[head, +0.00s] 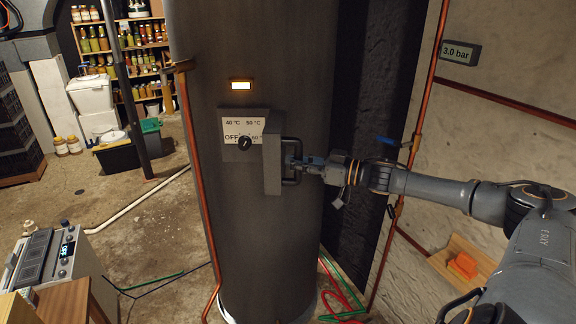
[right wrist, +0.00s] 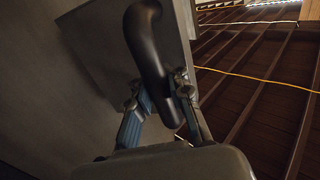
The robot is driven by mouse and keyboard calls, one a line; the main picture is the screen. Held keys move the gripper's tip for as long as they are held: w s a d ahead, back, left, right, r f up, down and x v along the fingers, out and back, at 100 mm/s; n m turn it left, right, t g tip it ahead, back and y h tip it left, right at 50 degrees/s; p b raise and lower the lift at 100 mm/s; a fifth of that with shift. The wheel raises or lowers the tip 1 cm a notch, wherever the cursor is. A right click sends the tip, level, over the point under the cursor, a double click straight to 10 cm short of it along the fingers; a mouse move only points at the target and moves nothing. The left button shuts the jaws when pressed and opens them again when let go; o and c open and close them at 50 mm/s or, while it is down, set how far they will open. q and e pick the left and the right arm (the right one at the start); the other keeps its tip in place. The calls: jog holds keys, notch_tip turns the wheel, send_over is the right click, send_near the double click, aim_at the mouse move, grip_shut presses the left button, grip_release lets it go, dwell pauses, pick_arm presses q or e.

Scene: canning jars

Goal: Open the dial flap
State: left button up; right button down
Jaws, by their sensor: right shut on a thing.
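The dial flap (head: 274,157) is a grey panel with a dark handle (head: 296,147) on the tall dark cylindrical tank (head: 254,220). The flap stands swung out at an angle, and the dial plate (head: 243,132) shows to its left, with "40 °C", "50 °C" and "OFF" marks and a black dial (head: 245,142). The flap's edge covers the plate's right part. My right gripper (head: 296,162) is shut on the flap's handle. In the right wrist view, the fingers (right wrist: 163,100) close around the lower part of the black handle (right wrist: 150,55). My left gripper is not in view.
A copper pipe (head: 196,180) runs down the tank's left side. A pipe with a blue valve lever (head: 386,141) stands right of the tank. A device with a display (head: 50,258) is at lower left. Jar shelves (head: 140,60) stand behind.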

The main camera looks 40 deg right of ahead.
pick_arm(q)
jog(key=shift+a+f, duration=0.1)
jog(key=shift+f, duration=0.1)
pick_arm(e)
jog(key=shift+s+d+f, duration=0.2)
jog(key=shift+d+f, duration=0.15)
jog(key=c, duration=1.7)
grip_release()
jog(key=o, duration=0.3)
jog(key=shift+s+d, duration=0.1)
jog(key=shift+s, duration=0.1)
jog(key=shift+s+d+r, duration=0.15)
jog(key=shift+s+r, duration=0.2)
jog(key=shift+w, duration=0.15)
jog(key=shift+f, duration=0.1)
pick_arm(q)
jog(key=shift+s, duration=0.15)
pick_arm(e)
jog(key=v, duration=1.2)
